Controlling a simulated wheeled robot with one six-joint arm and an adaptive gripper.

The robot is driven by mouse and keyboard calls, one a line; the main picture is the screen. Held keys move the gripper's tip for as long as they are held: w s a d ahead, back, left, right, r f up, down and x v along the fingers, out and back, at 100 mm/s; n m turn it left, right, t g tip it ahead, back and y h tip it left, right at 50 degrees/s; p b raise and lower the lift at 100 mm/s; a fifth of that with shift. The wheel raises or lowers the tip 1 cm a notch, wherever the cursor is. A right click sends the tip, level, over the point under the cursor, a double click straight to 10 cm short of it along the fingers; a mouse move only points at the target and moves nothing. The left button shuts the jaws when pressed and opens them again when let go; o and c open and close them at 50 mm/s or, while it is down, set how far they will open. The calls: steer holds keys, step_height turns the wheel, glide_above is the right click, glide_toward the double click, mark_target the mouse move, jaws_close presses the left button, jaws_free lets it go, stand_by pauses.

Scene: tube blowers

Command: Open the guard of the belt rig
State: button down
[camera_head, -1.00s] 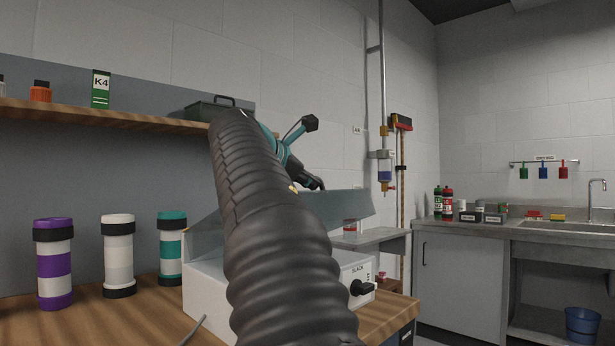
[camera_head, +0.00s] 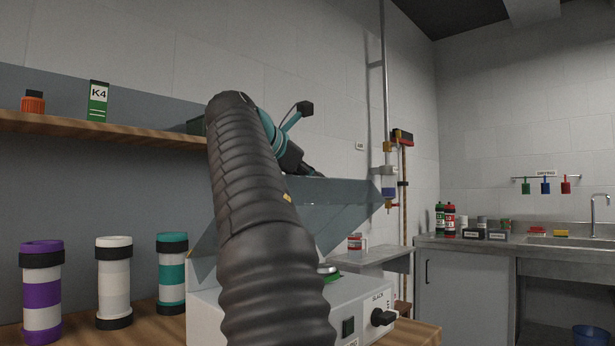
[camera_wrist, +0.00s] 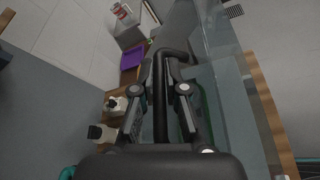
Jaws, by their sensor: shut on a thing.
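The belt rig (camera_head: 352,298) is a white box on the wooden bench with a black knob at its front. Its guard (camera_head: 342,200) is a clear grey cover, tilted up, with a gap between its front edge and the box; a green-rimmed round part shows beneath. My gripper (camera_head: 312,172) is at the top of the guard, partly hidden behind my arm. In the wrist view my gripper (camera_wrist: 162,88) is shut on the guard's black bar handle (camera_wrist: 160,112), which runs between the fingers. The guard's clear panel (camera_wrist: 222,105) lies to the right there.
A purple-banded jar (camera_head: 41,290), a white jar (camera_head: 114,285) and a teal-banded jar (camera_head: 172,272) stand left of the rig. A wooden shelf (camera_head: 110,128) runs above them. A sink counter (camera_head: 465,246) is at the right.

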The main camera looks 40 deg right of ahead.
steer(key=c, duration=1.5)
jaws_free()
steer(key=shift+a, duration=0.1)
steer(key=v, duration=1.1)
steer(key=shift+s+a+r, duration=0.1)
steer(key=shift+s+a, duration=0.05)
steer(key=shift+a, duration=0.25)
